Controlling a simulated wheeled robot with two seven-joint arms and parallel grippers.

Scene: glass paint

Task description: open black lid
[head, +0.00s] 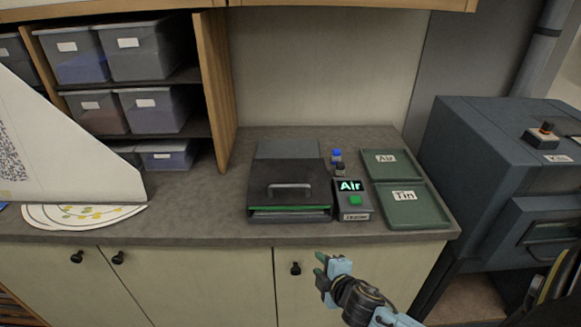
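A dark box-like device with a black lid (289,177) stands on the counter in the middle of the head view. The lid has a grey bar handle (289,188) on its top. A green strip runs along the device's front, under the lid, and the lid looks down. My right gripper (322,270) is in front of the counter's front edge, below and to the right of the device, and apart from it. Its green-tipped fingers look spread, with nothing between them. My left gripper is not in view.
A small control box (354,213) with a lit "Air" display and green button stands right of the device. Two small bottles (337,157) are behind it. Green trays "Air" (409,168) and "Tin" (430,212) lie further right. A white panel (70,170) stands at left.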

